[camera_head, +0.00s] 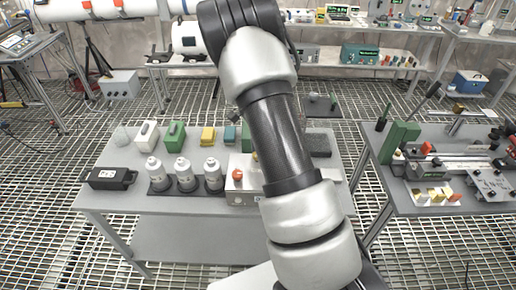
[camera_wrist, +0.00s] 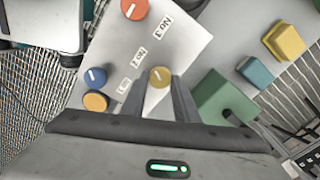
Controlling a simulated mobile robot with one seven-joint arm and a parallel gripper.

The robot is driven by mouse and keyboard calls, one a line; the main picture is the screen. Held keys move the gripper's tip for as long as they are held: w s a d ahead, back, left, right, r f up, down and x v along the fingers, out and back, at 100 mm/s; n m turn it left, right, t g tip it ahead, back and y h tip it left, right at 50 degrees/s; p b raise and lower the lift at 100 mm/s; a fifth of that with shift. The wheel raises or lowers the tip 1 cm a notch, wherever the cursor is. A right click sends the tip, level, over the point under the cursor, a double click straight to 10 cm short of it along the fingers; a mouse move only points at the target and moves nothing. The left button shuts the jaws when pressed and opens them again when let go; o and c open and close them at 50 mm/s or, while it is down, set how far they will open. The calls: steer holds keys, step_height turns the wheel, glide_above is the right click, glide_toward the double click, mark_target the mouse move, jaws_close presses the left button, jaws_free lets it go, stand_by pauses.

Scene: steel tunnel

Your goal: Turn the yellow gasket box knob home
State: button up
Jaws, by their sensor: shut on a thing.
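The yellow knob (camera_wrist: 160,77), with a pale pointer line, sits on the white face of the gasket box (camera_wrist: 187,48) in the wrist view. My gripper (camera_wrist: 160,86) has one finger on each side of this knob and is shut on it. Printed labels No 1, No 2 and No 3 run up the face beside the knob. A red-orange knob (camera_wrist: 134,9) is near the top of the face. In the head view the box (camera_head: 243,197) is partly behind my arm, with its red-orange knob (camera_head: 237,174) showing; my gripper and the yellow knob are hidden there.
In the wrist view, a blue knob (camera_wrist: 95,78) and an orange one (camera_wrist: 95,102) are left; green (camera_wrist: 218,96), teal (camera_wrist: 255,72) and yellow (camera_wrist: 286,41) blocks are right. White-topped bottles (camera_head: 183,175) stand left of the box on the grey table (camera_head: 120,200).

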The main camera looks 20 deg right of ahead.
steer(key=shift+m+p, duration=0.35)
steer(key=shift+m, duration=1.65)
steer(key=o, duration=1.1)
steer(key=shift+c, duration=0.2)
step_height(320, 180, up, 18)
steer(key=shift+f, duration=0.25)
